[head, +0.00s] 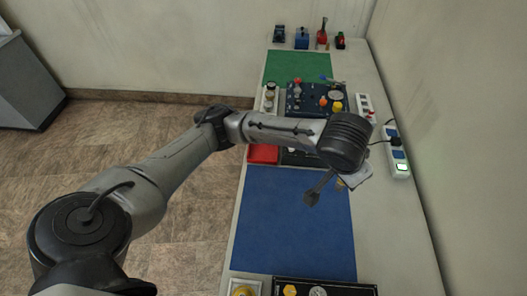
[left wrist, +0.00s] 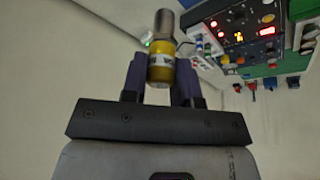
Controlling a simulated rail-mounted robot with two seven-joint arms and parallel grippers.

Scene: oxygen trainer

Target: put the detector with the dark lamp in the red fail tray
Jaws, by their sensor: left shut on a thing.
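My left gripper (left wrist: 160,78) is shut on a yellow cylinder with a grey metal top (left wrist: 161,66), which stands between its two fingers. No lamp can be made out on this held thing, so I cannot tell whether it is a detector. In the head view my left gripper (head: 318,188) is above the right part of the blue mat, mostly hidden by my wrist. The red tray (head: 263,154) lies left of my wrist, beyond the blue mat, partly covered by my forearm. My right gripper is not in view.
The blue mat (head: 290,225) is clear. A dark control panel (head: 310,98) with coloured knobs stands beyond my forearm, before a green mat (head: 298,67). Several small devices line the far end. A power strip (head: 397,152) lies by the right wall. Another dark panel (head: 325,287) is at the near edge.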

